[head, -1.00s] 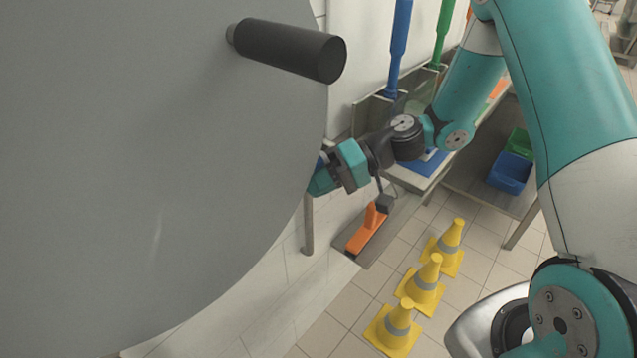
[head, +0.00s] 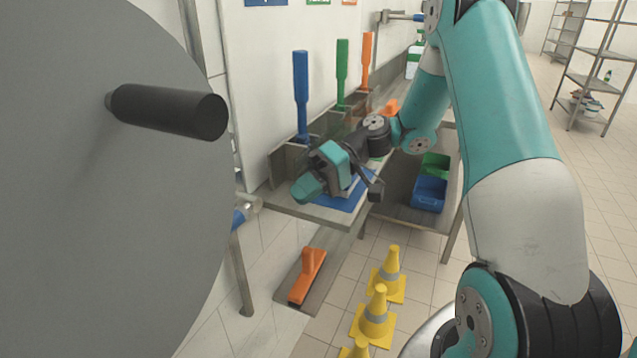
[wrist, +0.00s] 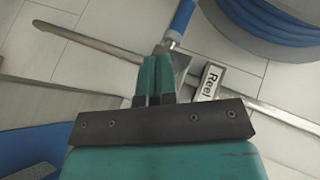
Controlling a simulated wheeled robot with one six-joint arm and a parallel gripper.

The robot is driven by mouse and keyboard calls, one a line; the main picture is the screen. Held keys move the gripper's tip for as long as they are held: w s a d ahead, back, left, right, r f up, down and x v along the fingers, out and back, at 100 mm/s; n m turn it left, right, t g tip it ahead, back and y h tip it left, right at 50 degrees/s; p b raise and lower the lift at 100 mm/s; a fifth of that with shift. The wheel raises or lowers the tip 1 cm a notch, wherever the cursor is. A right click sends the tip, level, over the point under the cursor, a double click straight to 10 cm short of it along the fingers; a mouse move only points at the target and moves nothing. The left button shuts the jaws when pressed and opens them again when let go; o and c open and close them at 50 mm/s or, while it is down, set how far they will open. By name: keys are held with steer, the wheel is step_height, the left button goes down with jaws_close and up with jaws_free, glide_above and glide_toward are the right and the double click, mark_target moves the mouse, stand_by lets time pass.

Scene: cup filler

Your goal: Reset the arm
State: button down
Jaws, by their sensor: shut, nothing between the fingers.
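My gripper (head: 305,189) is in the middle of the head view, near the end of a grey bench (head: 290,205) and a blue mat (head: 335,203). Its teal fingers are shut with nothing between them, seen close together in the wrist view (wrist: 156,72). My arm reaches in from the right, bent at the elbow. In the wrist view, a blue hose end with a metal nozzle (wrist: 178,28) appears just beyond the fingertips; I cannot tell whether they touch.
A large grey disc (head: 100,230) with a black handle (head: 170,111) fills the left. Several yellow cones (head: 375,315) and an orange brush-like item (head: 308,275) are low on the floor side. Blue (head: 301,95) and green (head: 342,70) upright handles stand behind the bench.

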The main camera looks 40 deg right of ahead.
steer(key=s+a+r+n+g+h, duration=0.2)
steer(key=s+a+r+h, duration=0.35)
steer(key=s+a, duration=0.4)
steer(key=s+a+r+n+t+h, duration=0.1)
steer(key=s+a+n+h, duration=0.1)
steer(key=s, duration=0.8)
steer(key=shift+a+r+t+h, duration=0.25)
steer(key=shift+a+t+h, duration=0.05)
steer(key=shift+a+h, duration=0.55)
